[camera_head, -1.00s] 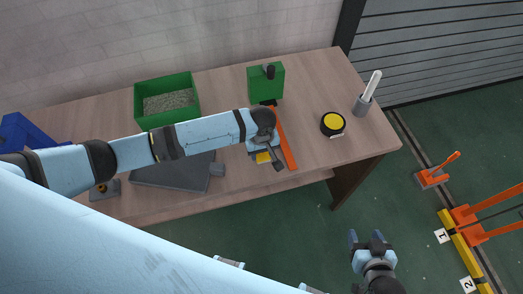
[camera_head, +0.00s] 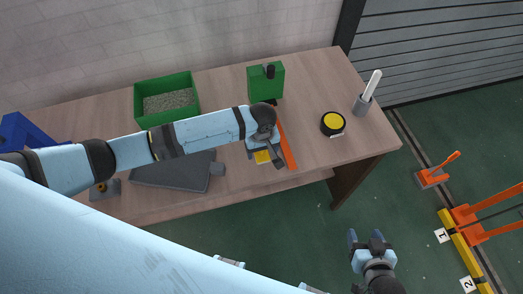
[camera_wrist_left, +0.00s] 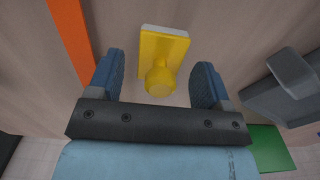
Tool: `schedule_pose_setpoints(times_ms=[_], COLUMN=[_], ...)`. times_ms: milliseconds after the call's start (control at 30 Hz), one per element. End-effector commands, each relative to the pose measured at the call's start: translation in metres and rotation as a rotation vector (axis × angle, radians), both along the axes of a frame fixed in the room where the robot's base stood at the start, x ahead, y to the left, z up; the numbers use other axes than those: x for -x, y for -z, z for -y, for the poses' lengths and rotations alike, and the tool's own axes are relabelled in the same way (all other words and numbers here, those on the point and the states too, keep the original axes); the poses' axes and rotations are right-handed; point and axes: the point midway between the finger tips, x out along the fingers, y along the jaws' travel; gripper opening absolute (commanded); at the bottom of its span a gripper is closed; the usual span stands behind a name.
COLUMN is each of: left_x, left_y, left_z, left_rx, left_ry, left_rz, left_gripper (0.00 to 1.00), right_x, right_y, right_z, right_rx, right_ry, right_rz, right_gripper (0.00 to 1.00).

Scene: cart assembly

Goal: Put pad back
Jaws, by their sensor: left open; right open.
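The yellow pad (camera_wrist_left: 164,48) has a rounded knob handle and a pale edge. It lies on the wooden table, and part of it shows under my left wrist in the head view (camera_head: 262,157). My left gripper (camera_wrist_left: 159,75) is open above the pad, with a blue finger on each side of the knob. The fingers look apart from the knob. My right gripper (camera_head: 366,238) is open and empty, over the floor in front of the table.
An orange strip (camera_head: 286,143) lies right beside the pad. A green box (camera_head: 265,82), a green bin of grey grains (camera_head: 198,101), a round yellow-topped black tin (camera_head: 333,123) and a grey cup with a white stick (camera_head: 363,105) stand on the table. A dark flat plate (camera_head: 170,174) lies left.

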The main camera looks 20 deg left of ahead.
Motion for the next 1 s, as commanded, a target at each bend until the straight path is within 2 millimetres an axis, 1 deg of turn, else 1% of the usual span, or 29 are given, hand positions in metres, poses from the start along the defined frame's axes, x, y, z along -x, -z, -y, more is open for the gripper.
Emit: schedule_pose_setpoints(times_ms=[33,300,400,533,667,767,867,967,1000], left_x=[0.0,-0.001,-0.001,-0.001,-0.001,0.002,0.012,0.027,0.034], left_y=[-0.01,-0.069,-0.085,-0.1,-0.106,-0.102,-0.089,-0.069,-0.061], left_z=[0.0,0.0,0.0,0.0,0.0,0.003,0.016,0.035,0.042], left_rx=[0.003,0.002,0.001,0.002,0.001,0.018,0.091,0.21,0.258], left_ry=[0.001,0.001,0.001,0.0,0.0,0.014,0.073,0.174,0.217], left_rz=[0.003,0.003,0.003,0.003,0.001,0.006,0.04,0.126,0.178], left_gripper=[0.72,0.72,0.72,0.72,0.72,0.72,0.72,0.72,0.72], right_x=[0.0,0.0,0.001,0.001,0.001,0.001,0.001,0.001,0.001], right_y=[0.0,0.002,0.003,0.004,0.004,0.004,0.004,0.003,0.003], right_z=[0.0,0.0,0.0,0.0,0.0,0.0,0.0,0.0,0.0], right_rx=[0.0,0.001,0.001,0.002,0.002,0.002,0.002,0.001,0.001], right_ry=[0.0,0.0,0.0,0.0,0.0,0.0,0.0,0.0,0.0], right_rz=[0.0,-0.002,-0.004,-0.006,-0.006,-0.006,-0.006,-0.005,-0.005], right_gripper=[0.59,0.59,0.59,0.59,0.59,0.59,0.59,0.59,0.59])
